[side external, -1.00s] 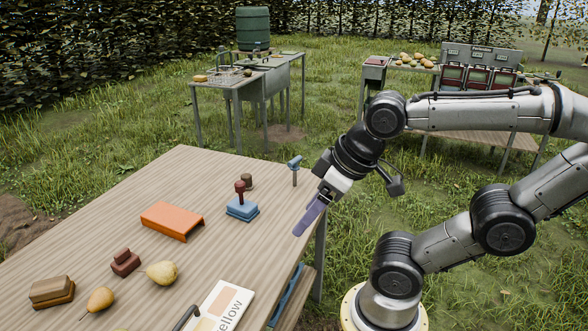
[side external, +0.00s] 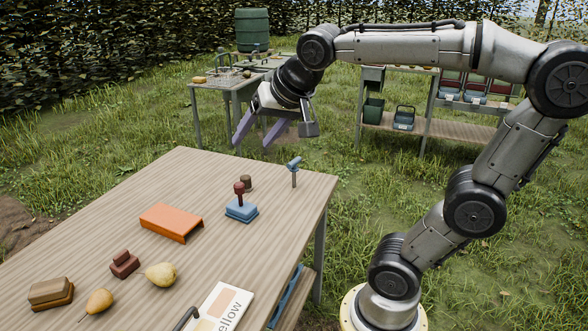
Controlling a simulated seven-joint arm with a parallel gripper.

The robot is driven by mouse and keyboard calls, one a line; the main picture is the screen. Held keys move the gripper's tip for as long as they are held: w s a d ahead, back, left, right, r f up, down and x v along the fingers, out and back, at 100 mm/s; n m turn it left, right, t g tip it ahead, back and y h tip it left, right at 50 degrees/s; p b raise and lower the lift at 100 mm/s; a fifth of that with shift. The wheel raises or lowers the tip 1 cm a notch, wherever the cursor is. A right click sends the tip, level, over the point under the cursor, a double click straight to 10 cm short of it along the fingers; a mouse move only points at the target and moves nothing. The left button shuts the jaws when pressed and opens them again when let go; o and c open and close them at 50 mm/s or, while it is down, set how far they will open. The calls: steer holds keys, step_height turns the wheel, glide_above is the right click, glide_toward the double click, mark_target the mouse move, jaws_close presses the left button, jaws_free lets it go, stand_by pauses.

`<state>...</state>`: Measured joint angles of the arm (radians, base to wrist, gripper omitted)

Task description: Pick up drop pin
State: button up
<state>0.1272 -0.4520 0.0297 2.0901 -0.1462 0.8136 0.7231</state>
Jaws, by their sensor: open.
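A small upright pin with a blue head and grey stem (side external: 294,170), which looks like the drop pin, stands near the far right corner of the wooden table (side external: 110,215). My gripper (side external: 249,147) is open and empty, its two purple fingers spread and pointing down. In the picture it is above and left of the pin, apart from it. Its exact height and depth relative to the pin are hard to tell.
An orange cover (side external: 171,221), pears (side external: 161,274), brown blocks (side external: 124,264) and a colour card (side external: 217,306) lie nearer.

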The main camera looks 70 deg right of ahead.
steer(key=w+d+m+g+h, duration=0.15)
steer(key=w+d+m, duration=0.35)
steer(key=w+d, duration=0.5)
steer(key=m+g+h, duration=0.1)
steer(key=m+g, duration=0.4)
steer(key=m, duration=0.2)
glide_above(294, 167)
steer(key=a, duration=0.4)
step_height(294, 167, down, 22)
steer(key=x, duration=0.8)
steer(key=d+x, duration=0.1)
steer(key=x, duration=0.4)
steer(key=shift+s+r, duration=0.1)
steer(key=shift+s, duration=0.15)
steer(key=shift+c, duration=0.2)
jaws_close()
